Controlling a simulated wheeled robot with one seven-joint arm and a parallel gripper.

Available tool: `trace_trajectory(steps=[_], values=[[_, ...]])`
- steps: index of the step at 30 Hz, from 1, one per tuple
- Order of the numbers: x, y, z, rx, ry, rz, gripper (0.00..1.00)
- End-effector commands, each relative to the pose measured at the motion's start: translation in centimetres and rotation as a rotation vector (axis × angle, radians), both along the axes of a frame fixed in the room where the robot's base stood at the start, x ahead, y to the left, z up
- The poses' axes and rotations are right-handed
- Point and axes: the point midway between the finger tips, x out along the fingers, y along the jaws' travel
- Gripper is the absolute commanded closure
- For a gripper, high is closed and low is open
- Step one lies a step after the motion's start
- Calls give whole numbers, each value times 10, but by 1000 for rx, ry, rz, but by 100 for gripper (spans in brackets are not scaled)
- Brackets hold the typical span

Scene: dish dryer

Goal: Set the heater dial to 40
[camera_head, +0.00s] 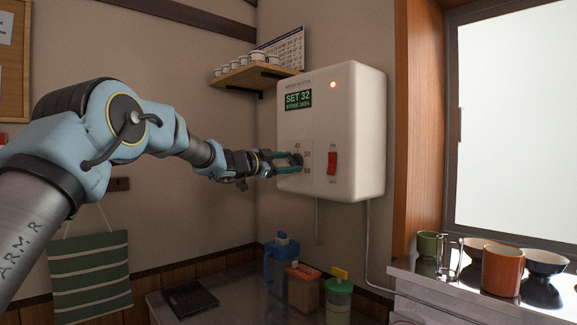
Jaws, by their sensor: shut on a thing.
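The white heater box (352,130) hangs on the wall at centre right. Its green display (298,100) reads "SET 32" with a smaller, hard-to-read line below. The dial on its lower left front is mostly hidden by my gripper (297,160). Printed numbers show around the dial, among them 40 (297,146) at the top and what looks like 52 to the right. My gripper reaches in from the left and is shut on the dial. A red ON/OFF switch (332,162) sits right of the dial, and an orange lamp (333,85) glows above.
Bowls and an orange cup (501,270) stand on the right counter.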

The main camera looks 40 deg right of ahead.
Motion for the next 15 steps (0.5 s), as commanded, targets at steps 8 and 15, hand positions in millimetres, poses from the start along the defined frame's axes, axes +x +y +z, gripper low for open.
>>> trace_trajectory(steps=[8, 15], values=[[-2, -1, -1, -19, -251, -1, 93], [-3, -1, -1, -32, -477, -1, 93]])
